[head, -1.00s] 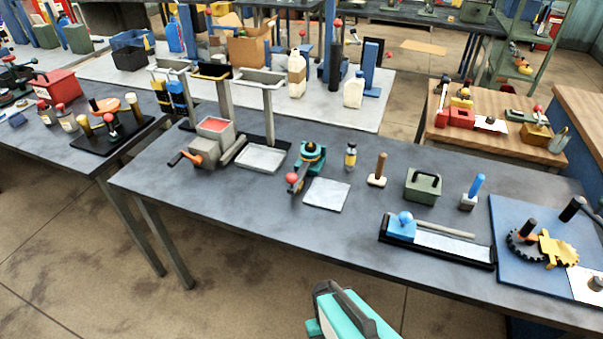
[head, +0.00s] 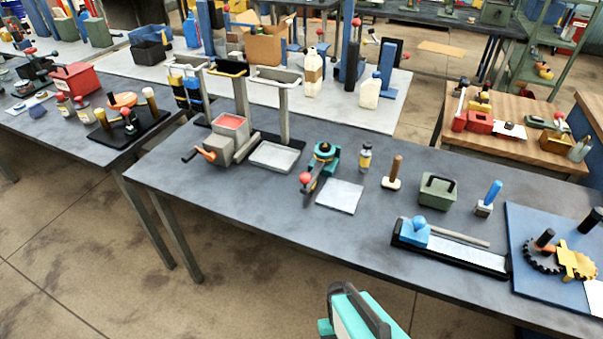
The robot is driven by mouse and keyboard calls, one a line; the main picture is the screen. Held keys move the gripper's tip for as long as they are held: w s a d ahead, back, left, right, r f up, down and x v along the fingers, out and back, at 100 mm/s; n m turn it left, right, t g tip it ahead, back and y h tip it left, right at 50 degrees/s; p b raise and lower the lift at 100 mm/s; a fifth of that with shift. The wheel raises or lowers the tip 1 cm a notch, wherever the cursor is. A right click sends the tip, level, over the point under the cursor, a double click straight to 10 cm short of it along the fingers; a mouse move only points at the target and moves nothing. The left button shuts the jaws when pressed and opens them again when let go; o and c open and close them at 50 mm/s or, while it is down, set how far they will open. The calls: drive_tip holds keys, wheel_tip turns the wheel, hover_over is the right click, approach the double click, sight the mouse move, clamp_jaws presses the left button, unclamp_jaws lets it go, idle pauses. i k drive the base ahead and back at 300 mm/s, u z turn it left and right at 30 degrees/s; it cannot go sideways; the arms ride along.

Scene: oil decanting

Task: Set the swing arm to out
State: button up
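A teal device (head: 325,155) stands on the grey workbench (head: 225,195), near its middle. A dark lever with a red ball (head: 305,178) at its end reaches from it toward the front edge. This may be the swing arm, but I cannot tell for certain. To its left, upright posts carry grey trough-like trays (head: 278,75) above a grey crank unit (head: 228,140) with an orange handle and a flat tray (head: 273,157). A teal and white part of my arm shows at the bottom, apart from the bench. My gripper's fingertips are not in view.
A grey pad (head: 340,196), a small bottle (head: 365,157), a green box (head: 437,190) and a blue-handled block on a black tray (head: 450,248) stand on the bench. A blue board (head: 535,285) with gears lies at right. Floor is clear in front.

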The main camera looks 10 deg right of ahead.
sight(308, 181)
drive_tip(key=z, duration=0.15)
drive_tip(key=k, duration=1.45)
drive_tip(key=u, duration=1)
drive_tip(key=i, duration=1)
drive_tip(key=u, duration=0.05)
